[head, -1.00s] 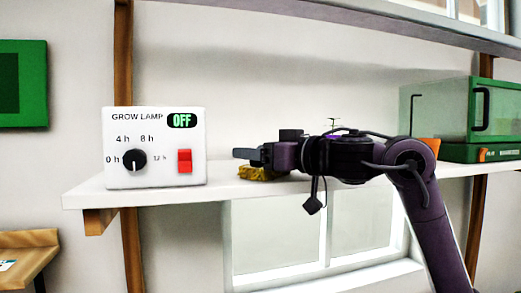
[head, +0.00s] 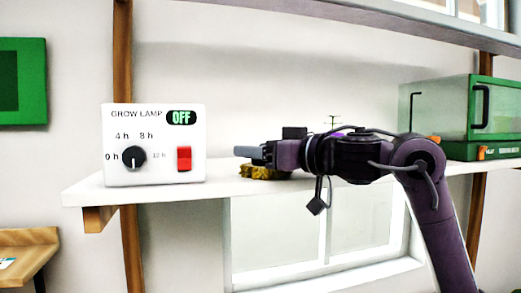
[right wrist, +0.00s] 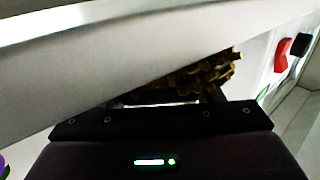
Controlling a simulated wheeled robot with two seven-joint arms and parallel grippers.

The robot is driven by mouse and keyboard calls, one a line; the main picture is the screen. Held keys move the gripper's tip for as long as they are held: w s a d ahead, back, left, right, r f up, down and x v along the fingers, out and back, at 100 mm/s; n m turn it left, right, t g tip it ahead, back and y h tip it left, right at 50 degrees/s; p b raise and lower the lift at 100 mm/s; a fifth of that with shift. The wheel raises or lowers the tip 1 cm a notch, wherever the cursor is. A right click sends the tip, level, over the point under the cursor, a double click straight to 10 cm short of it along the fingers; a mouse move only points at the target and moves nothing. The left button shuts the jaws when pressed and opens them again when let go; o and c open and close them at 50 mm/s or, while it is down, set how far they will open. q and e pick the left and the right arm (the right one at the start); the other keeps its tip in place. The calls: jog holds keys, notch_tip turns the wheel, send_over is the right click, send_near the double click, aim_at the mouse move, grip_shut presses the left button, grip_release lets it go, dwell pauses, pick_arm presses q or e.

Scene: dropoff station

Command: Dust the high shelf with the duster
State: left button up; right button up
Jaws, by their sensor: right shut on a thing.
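A white shelf (head: 85,190) runs along the wall on wooden brackets. My right gripper (head: 252,153) reaches in from the right at shelf height, pointing left. It is shut on the duster (head: 262,172), whose yellow-brown fuzzy head shows just under the jaws, at the shelf surface. The duster head also shows in the right wrist view (right wrist: 195,72), beyond the gripper. The handle is hidden by the gripper. I cannot tell whether the head presses on the shelf. My left gripper is not in view.
A white grow lamp box (head: 155,120) with a black dial and red switch stands on the shelf, left of the duster. A green glass-fronted case (head: 460,110) stands at the right end. Another shelf (head: 350,28) runs above. A window (head: 280,235) is below.

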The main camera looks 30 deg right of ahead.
jog(key=shift+w+d+f, duration=0.15)
jog(key=shift+w+d, duration=0.05)
jog(key=shift+w, duration=0.75)
jog(key=shift+s, duration=0.15)
jog(key=shift+s+a+f, duration=0.15)
jog(key=shift+s, duration=0.15)
jog(key=shift+s+a, duration=0.25)
jog(key=shift+s, duration=0.7)
jog(key=shift+w+d+r, duration=0.2)
jog(key=shift+w+r, duration=0.1)
jog(key=shift+w, duration=0.2)
jog(key=shift+w+d, duration=0.1)
jog(key=shift+w, duration=0.25)
jog(key=shift+s+r, duration=0.15)
jog(key=shift+r, duration=1.9)
